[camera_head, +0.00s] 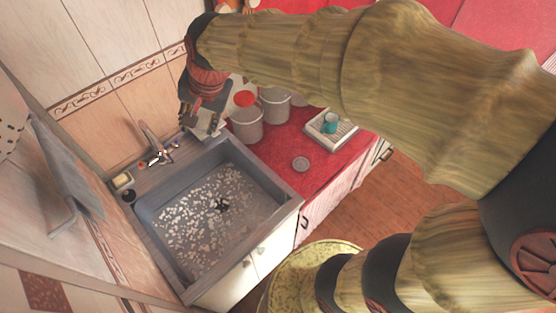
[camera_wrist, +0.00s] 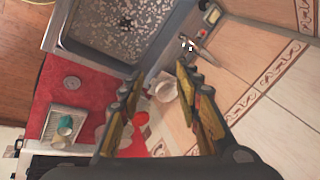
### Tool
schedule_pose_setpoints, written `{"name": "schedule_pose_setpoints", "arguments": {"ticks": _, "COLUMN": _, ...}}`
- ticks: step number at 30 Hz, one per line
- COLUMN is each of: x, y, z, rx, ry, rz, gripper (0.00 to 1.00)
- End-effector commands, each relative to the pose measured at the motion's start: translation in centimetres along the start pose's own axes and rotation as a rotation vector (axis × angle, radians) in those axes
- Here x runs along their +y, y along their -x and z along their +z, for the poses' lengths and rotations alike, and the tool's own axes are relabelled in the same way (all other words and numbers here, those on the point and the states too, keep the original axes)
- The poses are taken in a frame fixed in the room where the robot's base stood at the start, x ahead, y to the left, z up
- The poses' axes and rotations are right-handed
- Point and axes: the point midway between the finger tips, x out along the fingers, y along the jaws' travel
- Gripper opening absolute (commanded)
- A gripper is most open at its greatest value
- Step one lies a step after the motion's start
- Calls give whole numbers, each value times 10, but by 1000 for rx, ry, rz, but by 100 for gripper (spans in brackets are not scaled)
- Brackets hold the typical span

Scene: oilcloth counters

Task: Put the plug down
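A small round grey disc (camera_head: 300,164) lies flat on the red counter to the right of the sink; it looks like the plug, though I cannot be sure. It also shows at the left in the wrist view (camera_wrist: 71,82). My gripper (camera_head: 207,122) is raised near the sink's back right corner, well apart from the disc.
Pale pots (camera_head: 246,124) stand on the red counter (camera_head: 310,182) beside my gripper. A light tray (camera_head: 344,139) holding a teal cup (camera_head: 330,124) is at the right. A tap (camera_head: 157,152) rises behind the sink. The counter around the disc is clear.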

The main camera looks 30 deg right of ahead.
Motion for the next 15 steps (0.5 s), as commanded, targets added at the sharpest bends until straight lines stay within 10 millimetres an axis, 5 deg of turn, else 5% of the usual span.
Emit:
{"name": "schedule_pose_setpoints", "arguments": {"ticks": 6, "x": 79, "y": 53, "z": 24, "rx": 82, "ry": 293, "rz": 30, "gripper": 34}}
{"name": "schedule_pose_setpoints", "arguments": {"ticks": 15, "x": 166, "y": 82, "z": 62, "rx": 155, "ry": 631, "rz": 110, "gripper": 34}}
